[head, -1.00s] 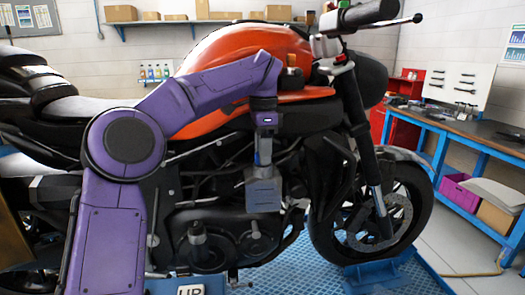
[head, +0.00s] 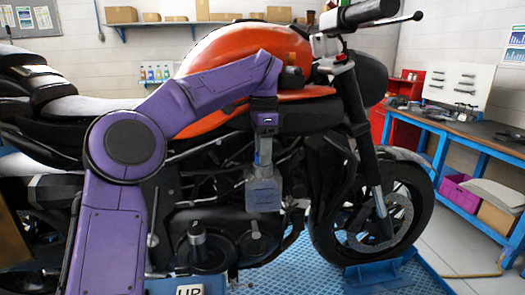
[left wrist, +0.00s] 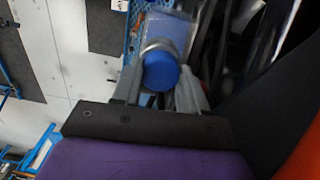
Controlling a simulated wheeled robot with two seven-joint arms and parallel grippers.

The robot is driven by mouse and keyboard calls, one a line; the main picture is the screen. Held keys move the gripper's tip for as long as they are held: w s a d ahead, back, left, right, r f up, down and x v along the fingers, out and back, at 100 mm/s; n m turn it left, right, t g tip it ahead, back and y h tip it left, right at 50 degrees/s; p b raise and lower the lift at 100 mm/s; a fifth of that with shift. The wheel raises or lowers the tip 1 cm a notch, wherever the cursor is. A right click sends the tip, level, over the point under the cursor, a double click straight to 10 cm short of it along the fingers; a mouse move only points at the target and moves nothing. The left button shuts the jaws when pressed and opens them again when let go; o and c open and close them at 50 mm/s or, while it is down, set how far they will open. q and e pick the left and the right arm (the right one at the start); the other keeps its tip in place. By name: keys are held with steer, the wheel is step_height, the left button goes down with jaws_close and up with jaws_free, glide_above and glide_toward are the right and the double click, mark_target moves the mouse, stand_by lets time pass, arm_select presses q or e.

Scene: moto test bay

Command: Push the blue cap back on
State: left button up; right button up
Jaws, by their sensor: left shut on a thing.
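The blue cap (left wrist: 160,72) shows between the fingers of my left gripper (left wrist: 162,88) in the left wrist view. The fingers are shut on it. A grey ring-like neck sits directly behind the cap, on a pale translucent tank (left wrist: 176,28); I cannot tell how far down the cap sits. In the head view my left gripper (head: 263,150) points down from the purple arm, right above the grey tank (head: 264,194) on the motorcycle's side. The cap is mostly hidden there by the fingers. My right gripper is not in view.
The motorcycle's orange fuel tank (head: 225,65) is close behind my left forearm. Its engine and frame surround the tank. The front wheel (head: 370,215) stands on a blue lift. A workbench (head: 470,127) with tools is at the right, with bare floor beside it.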

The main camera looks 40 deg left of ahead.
arm_select(q)
steer(key=shift+f, duration=0.1)
steer(key=o, duration=1.5)
steer(key=shift+o, duration=0.2)
